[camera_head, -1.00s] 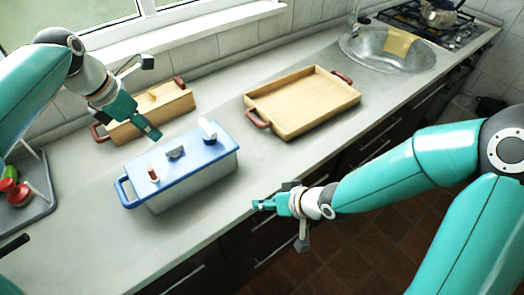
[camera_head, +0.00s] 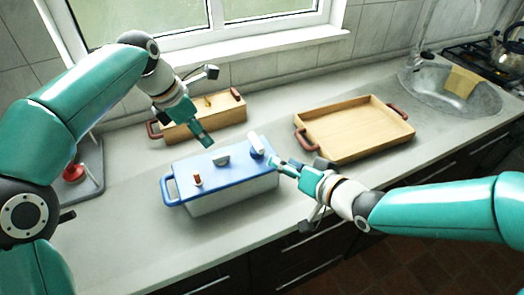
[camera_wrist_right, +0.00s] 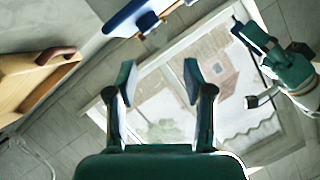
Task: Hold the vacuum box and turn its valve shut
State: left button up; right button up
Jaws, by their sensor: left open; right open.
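The vacuum box has a pale body (camera_head: 235,195) and a blue lid (camera_head: 205,169) with a side handle. On the lid stand an orange-brown knob (camera_head: 197,179), a grey knob (camera_head: 221,157) and a white lever-like piece (camera_head: 257,144); I cannot tell which is the valve. My left gripper (camera_head: 205,138) is open above the lid's back edge, near the grey knob. My right gripper (camera_head: 284,166) is open at the box's right end, close to the white piece; contact is unclear. In the right wrist view its fingers (camera_wrist_right: 158,82) are apart and empty, with the blue lid edge (camera_wrist_right: 128,18) beyond.
A wooden box (camera_head: 220,117) with red-brown handles stands behind the vacuum box. A wooden tray (camera_head: 355,130) lies to the right, before the sink (camera_head: 440,95). A grey rack (camera_head: 92,165) with a red item is at left. The counter in front is clear.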

aim_at(265, 152)
jog(key=x, duration=1)
jog(key=shift+d, duration=0.1)
grip_shut()
pick_arm(q)
jog(key=shift+c, duration=0.4)
